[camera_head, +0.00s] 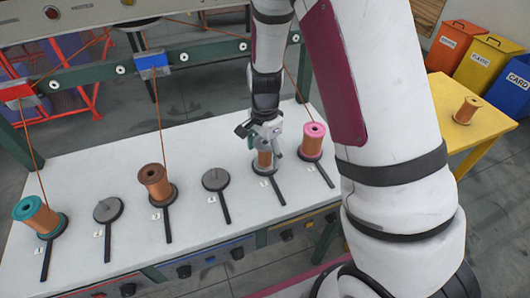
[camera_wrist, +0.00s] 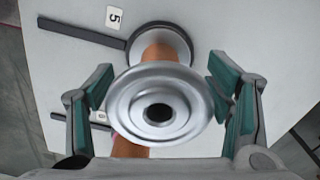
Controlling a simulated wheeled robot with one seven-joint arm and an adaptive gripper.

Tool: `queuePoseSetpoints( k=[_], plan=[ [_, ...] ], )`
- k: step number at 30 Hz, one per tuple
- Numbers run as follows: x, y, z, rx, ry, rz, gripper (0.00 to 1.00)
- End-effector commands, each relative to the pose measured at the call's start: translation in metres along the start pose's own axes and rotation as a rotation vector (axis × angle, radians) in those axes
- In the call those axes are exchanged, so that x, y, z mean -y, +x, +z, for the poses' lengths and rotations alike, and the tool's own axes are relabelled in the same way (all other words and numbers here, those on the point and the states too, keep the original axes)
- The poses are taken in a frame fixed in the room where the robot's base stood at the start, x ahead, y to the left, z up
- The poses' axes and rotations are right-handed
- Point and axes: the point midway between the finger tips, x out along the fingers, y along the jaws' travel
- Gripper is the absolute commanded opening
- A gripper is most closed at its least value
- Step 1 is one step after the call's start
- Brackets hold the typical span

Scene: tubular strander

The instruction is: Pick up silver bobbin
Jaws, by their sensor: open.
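The silver bobbin (camera_head: 265,161), wound with copper wire, stands on a dark holder on the white table (camera_head: 190,130). In the wrist view its round silver top flange with a dark centre hole (camera_wrist: 160,104) faces my camera. My gripper (camera_head: 266,133) is directly above it and hides much of it in the head view. In the wrist view my gripper (camera_wrist: 163,90) is open, with one teal-padded finger on each side of the bobbin. Gaps show between pads and flange. The label 5 (camera_wrist: 115,17) lies beside its holder.
A pink-topped bobbin (camera_head: 313,141) stands close on the right. A brown bobbin (camera_head: 156,184) and a teal bobbin (camera_head: 37,216) stand left, with two empty holders (camera_head: 215,179) (camera_head: 108,210). A yellow table (camera_head: 450,90) with a copper bobbin (camera_head: 467,110) is at right.

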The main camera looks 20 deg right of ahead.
Motion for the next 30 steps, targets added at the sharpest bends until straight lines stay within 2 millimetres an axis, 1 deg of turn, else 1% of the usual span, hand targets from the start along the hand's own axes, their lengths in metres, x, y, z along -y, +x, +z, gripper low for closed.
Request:
queuePoseSetpoints(
  k=[1,4,12,14,15,17,18,19,27,30],
  plan=[
    [-0.0006,0.0073,-0.0003,0.001,0.001,0.003,0.73],
    [-0.0006,0.0152,-0.0003,0.000,0.001,0.002,0.73],
    [-0.0001,0.0169,-0.0002,0.000,0.000,0.000,0.73],
    [-0.0001,0.0168,-0.0002,0.000,0.000,0.000,0.60],
    [-0.0001,0.0168,-0.0002,0.000,0.000,0.000,0.51],
    [0.0000,0.0168,-0.0001,0.000,0.000,0.000,0.37],
    [-0.0001,0.0168,-0.0002,0.000,0.000,0.000,0.28],
    [-0.0001,0.0167,-0.0001,0.000,0.000,0.000,0.23],
    [0.0001,0.0166,-0.0001,0.000,0.000,-0.001,0.23],
    [0.0004,0.0127,-0.0001,0.000,0.000,-0.002,0.23]
  ],
)
